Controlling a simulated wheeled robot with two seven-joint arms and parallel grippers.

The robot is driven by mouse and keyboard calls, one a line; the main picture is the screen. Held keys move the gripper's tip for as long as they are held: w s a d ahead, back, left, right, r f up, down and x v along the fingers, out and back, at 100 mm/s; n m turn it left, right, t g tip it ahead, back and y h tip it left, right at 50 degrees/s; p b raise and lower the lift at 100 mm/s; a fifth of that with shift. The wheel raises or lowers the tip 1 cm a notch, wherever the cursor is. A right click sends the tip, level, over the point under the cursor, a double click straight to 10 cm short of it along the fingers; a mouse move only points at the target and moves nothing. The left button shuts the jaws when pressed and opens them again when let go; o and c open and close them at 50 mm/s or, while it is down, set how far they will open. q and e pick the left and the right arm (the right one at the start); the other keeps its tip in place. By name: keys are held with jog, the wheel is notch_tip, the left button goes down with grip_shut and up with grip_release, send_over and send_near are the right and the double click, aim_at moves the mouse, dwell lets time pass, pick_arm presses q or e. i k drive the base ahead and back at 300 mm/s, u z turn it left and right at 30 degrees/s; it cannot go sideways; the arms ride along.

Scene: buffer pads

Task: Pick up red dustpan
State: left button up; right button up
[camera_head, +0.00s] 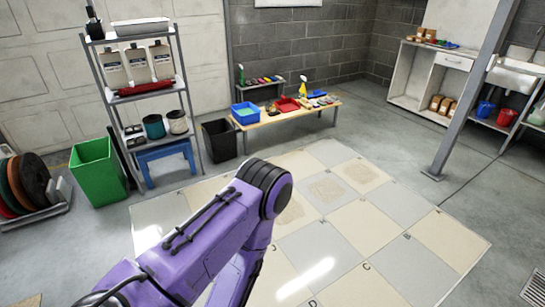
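A red, flat, tray-like thing that looks like the red dustpan (287,104) lies on a low wooden bench (262,122) by the back wall. It is small in view, so its handle is hard to make out. A purple arm of mine rises from the bottom left, bends near the middle and goes back down out of the picture. Neither of my grippers is in view, and the arm is far from the bench.
A blue tub (245,113) sits left of the red thing; small bottles and tools lie to its right. A black bin (219,140), a grey shelf rack (118,110) and a green bin (96,170) stand left. A post (468,95) stands right. The tiled floor (405,262) is clear.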

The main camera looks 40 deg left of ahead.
aim_at(285, 104)
jog(key=u, duration=0.5)
jog(key=i, duration=1.8)
jog(key=u, duration=0.3)
